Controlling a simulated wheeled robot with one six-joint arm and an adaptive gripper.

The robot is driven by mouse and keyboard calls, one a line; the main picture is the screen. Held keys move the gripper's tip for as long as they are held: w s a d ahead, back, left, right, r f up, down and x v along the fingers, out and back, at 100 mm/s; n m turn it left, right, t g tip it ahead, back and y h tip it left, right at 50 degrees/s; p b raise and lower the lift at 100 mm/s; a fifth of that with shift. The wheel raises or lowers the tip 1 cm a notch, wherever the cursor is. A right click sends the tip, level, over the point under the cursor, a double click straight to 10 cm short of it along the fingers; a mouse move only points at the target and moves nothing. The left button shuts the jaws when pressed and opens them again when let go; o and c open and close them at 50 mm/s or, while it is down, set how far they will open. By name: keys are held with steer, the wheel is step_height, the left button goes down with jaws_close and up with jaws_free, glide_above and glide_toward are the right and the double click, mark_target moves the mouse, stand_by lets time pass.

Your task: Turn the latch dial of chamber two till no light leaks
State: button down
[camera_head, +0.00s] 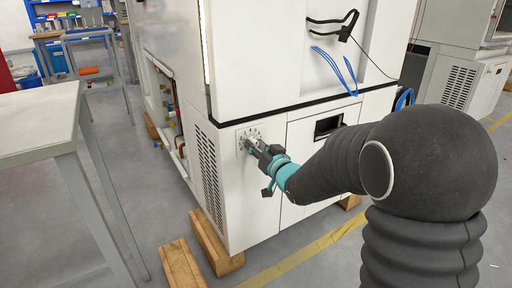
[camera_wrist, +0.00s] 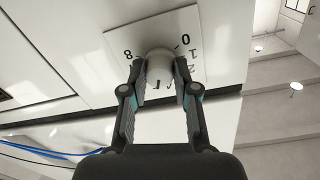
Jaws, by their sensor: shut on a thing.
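The latch dial (camera_wrist: 159,68) is a pale round knob on a white number plate (camera_wrist: 120,37) marked with figures such as 0, 1, 2 and 8. In the head view the number plate (camera_head: 243,133) sits on the lower front of the white chamber (camera_head: 270,190). My gripper (camera_wrist: 160,80) is shut on the dial, with one finger on each side of it. In the head view my gripper (camera_head: 256,148) reaches the dial from the right and partly hides it. A bright vertical strip of light (camera_head: 206,40) shows along the chamber's upper left edge.
A grey table (camera_head: 40,120) stands at the left. Wooden blocks (camera_head: 215,245) lie under and beside the chamber. Blue cables (camera_head: 340,68) and a black cable (camera_head: 335,22) hang on the chamber's front. Another white cabinet (camera_head: 460,80) stands at the right.

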steer(key=shift+m, duration=0.9)
steer(key=c, duration=0.9)
jaws_free()
steer(key=shift+o, duration=0.2)
steer(key=v, duration=1.2)
steer(key=shift+s+r, duration=0.1)
steer(key=shift+r, duration=0.05)
